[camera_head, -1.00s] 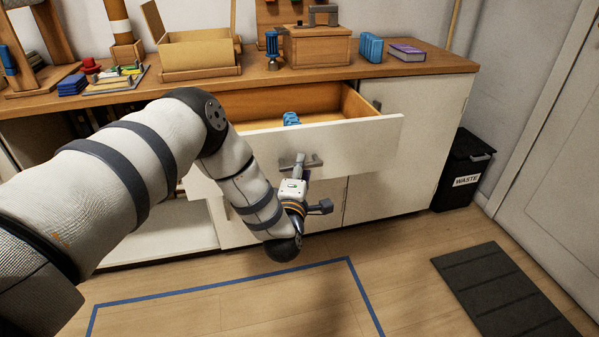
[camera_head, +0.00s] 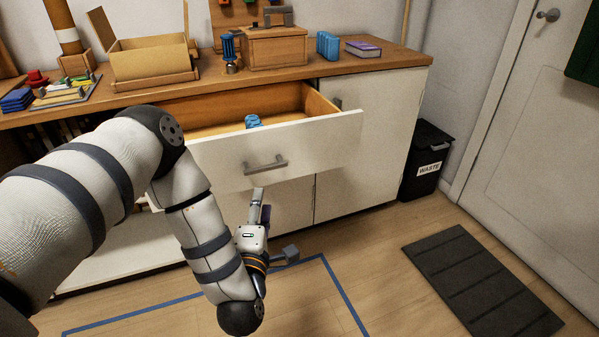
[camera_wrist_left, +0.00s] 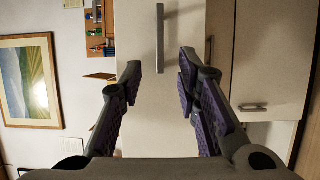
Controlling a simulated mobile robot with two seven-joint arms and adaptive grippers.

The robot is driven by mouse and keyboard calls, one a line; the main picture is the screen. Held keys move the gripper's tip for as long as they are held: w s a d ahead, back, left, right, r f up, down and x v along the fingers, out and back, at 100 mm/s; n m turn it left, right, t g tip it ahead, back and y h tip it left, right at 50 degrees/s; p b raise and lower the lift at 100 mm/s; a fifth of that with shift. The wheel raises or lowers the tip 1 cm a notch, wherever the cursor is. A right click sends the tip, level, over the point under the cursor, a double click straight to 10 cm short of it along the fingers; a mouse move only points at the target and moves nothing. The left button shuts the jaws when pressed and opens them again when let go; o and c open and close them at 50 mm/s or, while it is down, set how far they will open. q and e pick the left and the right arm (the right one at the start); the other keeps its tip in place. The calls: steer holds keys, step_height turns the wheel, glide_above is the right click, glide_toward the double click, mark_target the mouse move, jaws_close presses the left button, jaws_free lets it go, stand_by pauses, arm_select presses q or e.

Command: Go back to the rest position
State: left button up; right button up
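My left gripper (camera_head: 258,197) is in front of the open drawer, below and apart from its grey bar handle (camera_head: 265,165). In the left wrist view the left gripper (camera_wrist_left: 158,82) has its two fingers spread wide with nothing between them. The handle shows beyond the fingers in that view (camera_wrist_left: 160,38). The white-fronted drawer (camera_head: 300,148) is pulled out, and a blue object (camera_head: 253,121) lies inside it. My right gripper is in neither view.
The wooden counter (camera_head: 385,62) carries a cardboard box (camera_head: 150,62), a wooden box (camera_head: 280,47), blue items (camera_head: 327,45) and a purple book (camera_head: 363,48). A black waste bin (camera_head: 425,160) stands right of the cabinet. A dark mat (camera_head: 480,275) lies on the floor.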

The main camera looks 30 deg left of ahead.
arm_select(q)
steer(key=s+d+f+m+g+h+p, duration=0.2)
steer(key=s+d+f+m+g+h, duration=0.25)
steer(key=s+f+m, duration=0.4)
steer(key=s+d+f+m+g+h+p, duration=0.2)
steer(key=s+d+f+m+g+h, duration=0.3)
steer(key=s, duration=0.6)
steer(key=s+r+m+g+y+p, duration=0.1)
steer(key=s+m+g, duration=0.8)
steer(key=s, duration=1.3)
steer(key=shift+s+a+r+p, duration=0.25)
steer(key=shift+a+r+p, duration=0.15)
steer(key=shift+r, duration=0.3)
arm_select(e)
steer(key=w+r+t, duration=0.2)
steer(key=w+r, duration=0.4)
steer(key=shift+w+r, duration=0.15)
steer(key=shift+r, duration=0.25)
